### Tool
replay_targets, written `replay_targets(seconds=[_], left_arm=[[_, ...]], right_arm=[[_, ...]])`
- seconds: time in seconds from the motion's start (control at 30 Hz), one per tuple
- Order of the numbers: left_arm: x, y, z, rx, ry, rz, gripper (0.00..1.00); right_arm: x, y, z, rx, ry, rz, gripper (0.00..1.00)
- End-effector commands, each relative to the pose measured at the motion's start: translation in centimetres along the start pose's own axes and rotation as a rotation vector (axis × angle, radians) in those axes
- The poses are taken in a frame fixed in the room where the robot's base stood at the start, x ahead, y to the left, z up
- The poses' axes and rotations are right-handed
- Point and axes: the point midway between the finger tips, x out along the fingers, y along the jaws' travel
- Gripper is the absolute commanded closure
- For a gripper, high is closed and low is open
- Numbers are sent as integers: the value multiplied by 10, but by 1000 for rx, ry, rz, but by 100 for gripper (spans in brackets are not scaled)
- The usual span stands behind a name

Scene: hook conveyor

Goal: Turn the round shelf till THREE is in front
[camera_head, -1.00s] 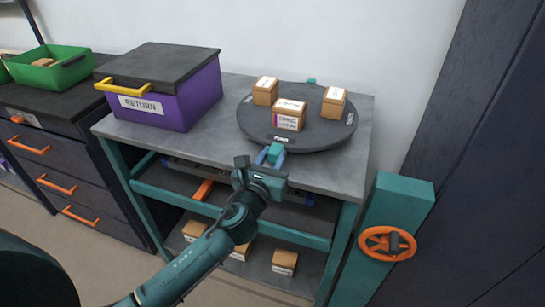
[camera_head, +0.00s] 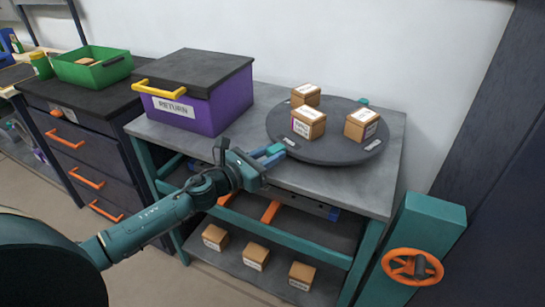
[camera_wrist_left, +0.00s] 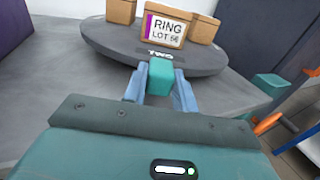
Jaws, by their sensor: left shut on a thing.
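The round shelf (camera_head: 335,150) is a dark grey disc on the grey table, with several boxes on it. A teal peg (camera_wrist_left: 161,75) sticks out from its rim below the label TWO (camera_wrist_left: 160,54). My left gripper (camera_head: 270,155) is shut on this peg at the shelf's front left; its fingers show in the left wrist view (camera_wrist_left: 160,90). Another rim label (camera_head: 373,144) faces front right, too small to read. A second teal peg (camera_head: 362,101) shows at the back. A box marked RING LOT 56 (camera_wrist_left: 165,28) stands behind TWO. My right gripper is out of view.
A purple RETURN bin (camera_head: 215,108) with a dark lid and yellow handle stands left of the shelf. A teal post (camera_head: 425,225) with an orange handwheel (camera_head: 413,267) stands at front right. Several boxes lie on the lower shelf (camera_head: 275,250).

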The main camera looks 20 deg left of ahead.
Motion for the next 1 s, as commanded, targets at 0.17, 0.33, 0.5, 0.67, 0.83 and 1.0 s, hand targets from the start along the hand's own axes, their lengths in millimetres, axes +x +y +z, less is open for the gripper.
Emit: replay_targets(seconds=[0.17, 0.33, 0.5, 0.67, 0.83, 1.0], left_arm=[[0, 0, 0, -1, 1, 1, 64], [0, 0, 0, 0, 0, 1, 51], [0, 0, 0, 0, 0, 2, 51], [-6, 0, -1, 0, 1, 2, 51], [-30, -1, -4, 1, 4, 1, 51], [-62, -1, -5, 0, 4, 1, 51]], right_arm=[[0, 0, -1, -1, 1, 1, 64], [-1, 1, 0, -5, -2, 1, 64], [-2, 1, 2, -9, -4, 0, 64], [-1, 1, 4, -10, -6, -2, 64], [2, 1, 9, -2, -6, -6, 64], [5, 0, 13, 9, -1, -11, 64]])
